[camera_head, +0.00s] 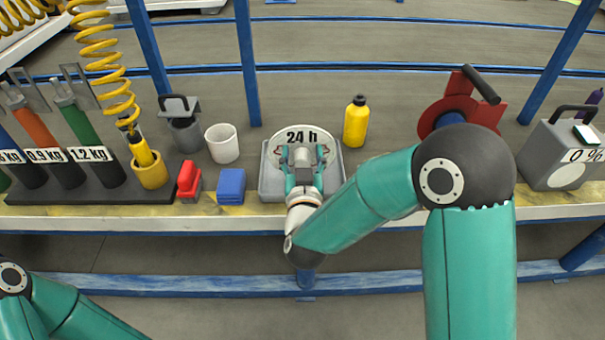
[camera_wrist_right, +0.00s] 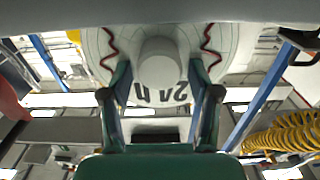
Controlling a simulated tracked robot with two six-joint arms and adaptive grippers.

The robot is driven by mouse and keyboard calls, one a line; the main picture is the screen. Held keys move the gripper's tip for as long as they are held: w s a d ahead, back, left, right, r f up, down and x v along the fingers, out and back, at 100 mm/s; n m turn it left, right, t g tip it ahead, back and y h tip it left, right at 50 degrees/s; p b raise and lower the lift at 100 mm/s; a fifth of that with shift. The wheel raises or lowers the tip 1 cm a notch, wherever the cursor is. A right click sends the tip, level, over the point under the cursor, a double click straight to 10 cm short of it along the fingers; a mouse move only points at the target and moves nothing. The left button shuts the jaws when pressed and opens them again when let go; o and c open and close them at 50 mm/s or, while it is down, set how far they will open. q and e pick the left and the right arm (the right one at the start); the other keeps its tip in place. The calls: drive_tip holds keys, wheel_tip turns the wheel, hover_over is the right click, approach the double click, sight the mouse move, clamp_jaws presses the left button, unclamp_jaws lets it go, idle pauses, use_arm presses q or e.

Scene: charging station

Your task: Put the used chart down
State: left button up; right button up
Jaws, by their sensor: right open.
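The used chart (camera_head: 318,136) is a round pale disc marked "24 h". In the head view it is over a grey tray (camera_head: 266,182) on the bench; whether it rests fully on the tray I cannot tell. My right gripper (camera_head: 303,166) is over the near part of the chart, fingers apart. In the right wrist view the chart (camera_wrist_right: 190,40) shows red wavy traces and a pale central knob (camera_wrist_right: 160,58). The open fingers of my right gripper (camera_wrist_right: 160,75) stand on either side of the knob, with visible gaps. My left gripper is out of view.
Left of the tray are a blue block (camera_head: 231,186), a red block (camera_head: 189,181) and a white cup (camera_head: 222,143). A yellow bottle (camera_head: 356,122) stands behind right. Further right are a red reel (camera_head: 438,112) and a grey scale-like box (camera_head: 562,152).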

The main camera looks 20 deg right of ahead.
drive_tip(key=v, duration=0.8)
drive_tip(key=shift+s+a+p, duration=0.2)
drive_tip(key=shift+s+p, duration=0.05)
drive_tip(key=shift+p, duration=0.05)
drive_tip(key=b+v, duration=0.3)
drive_tip(key=b, duration=0.5)
drive_tip(key=shift+s+b, duration=0.15)
drive_tip(key=shift+b, duration=0.25)
